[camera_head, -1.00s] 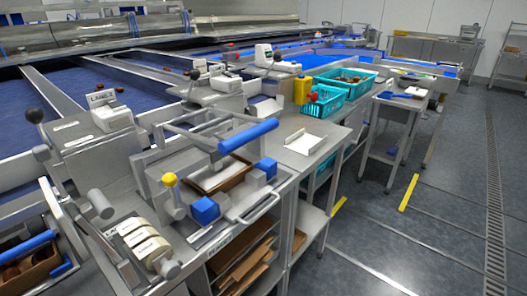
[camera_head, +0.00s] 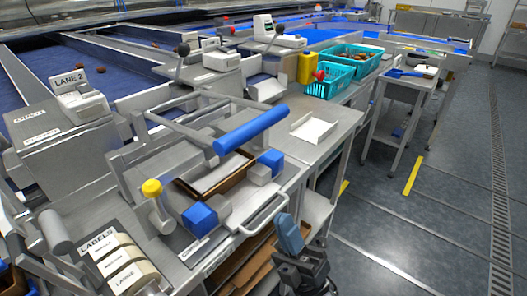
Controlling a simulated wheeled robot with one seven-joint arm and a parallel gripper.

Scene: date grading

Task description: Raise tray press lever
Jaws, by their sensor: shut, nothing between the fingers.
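The tray press stands on the steel bench in the middle of the head view. Its lever is a grey frame with a thick blue handle bar (camera_head: 251,130), held above a brown tray (camera_head: 227,180) with a pale top.
A steel loop handle (camera_head: 262,213) juts from the bench front near my gripper. Label rolls (camera_head: 124,268) are at lower left. A white tray (camera_head: 313,128) and teal baskets (camera_head: 329,78) are further right. Open floor lies to the right.

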